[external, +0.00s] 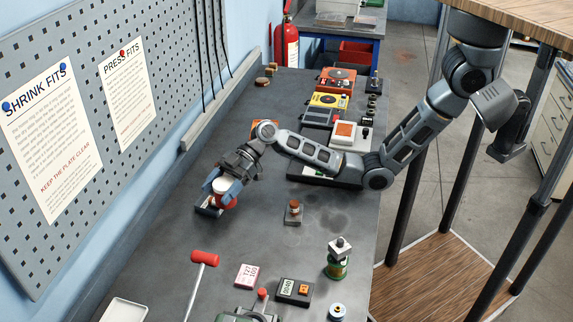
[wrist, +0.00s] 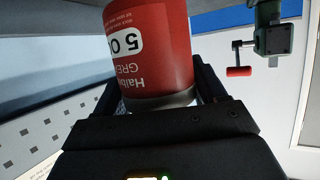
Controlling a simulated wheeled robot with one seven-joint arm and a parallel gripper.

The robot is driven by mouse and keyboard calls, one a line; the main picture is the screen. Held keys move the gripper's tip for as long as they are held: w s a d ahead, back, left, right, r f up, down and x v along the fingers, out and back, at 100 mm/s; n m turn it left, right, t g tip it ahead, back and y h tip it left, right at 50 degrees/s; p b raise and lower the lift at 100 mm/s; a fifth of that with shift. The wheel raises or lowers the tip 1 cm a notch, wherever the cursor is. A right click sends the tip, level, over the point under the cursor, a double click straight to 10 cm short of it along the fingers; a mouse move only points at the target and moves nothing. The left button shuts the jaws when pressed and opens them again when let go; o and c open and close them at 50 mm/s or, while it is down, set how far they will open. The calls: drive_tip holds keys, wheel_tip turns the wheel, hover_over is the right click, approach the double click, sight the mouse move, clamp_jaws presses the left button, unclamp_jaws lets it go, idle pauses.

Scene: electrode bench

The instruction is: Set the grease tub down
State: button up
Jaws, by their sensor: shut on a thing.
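The grease tub (wrist: 148,60) is red with a white label, and its printing reads upside down in the wrist view. The fingers of my gripper (wrist: 157,88) stand on both sides of it, shut on it. In the external view my gripper (external: 221,188) is at the left side of the bench, and the tub (external: 230,202) shows partly between the blue fingers. A small dark plate or tray (external: 207,210) is just below the tub. I cannot tell whether the tub touches it or the bench.
A small block with a brown knob (external: 294,212) stands to the right on the grey bench (external: 270,245). A red-handled tool (external: 203,258), a white tray (external: 124,311) and a green jar (external: 338,264) are nearer. Several coloured instruments line the far right. The pegboard wall (external: 100,85) borders the left.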

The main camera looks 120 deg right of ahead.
drive_tip(key=shift+w+a+f+b, duration=0.85)
drive_tip(key=shift+w+a+f, duration=0.4)
drive_tip(key=shift+a+f, duration=0.45)
drive_tip(key=shift+w+a+f+b, duration=0.85)
drive_tip(key=shift+w+a+f, duration=0.45)
drive_tip(key=shift+a+f, duration=0.4)
drive_tip(key=shift+w+a+f+b, duration=0.85)
drive_tip(key=shift+w+a+f, duration=0.4)
drive_tip(key=shift+a+f, duration=0.45)
drive_tip(key=shift+d+f, duration=0.15)
drive_tip(key=shift+f, duration=0.05)
drive_tip(key=o, duration=1.3)
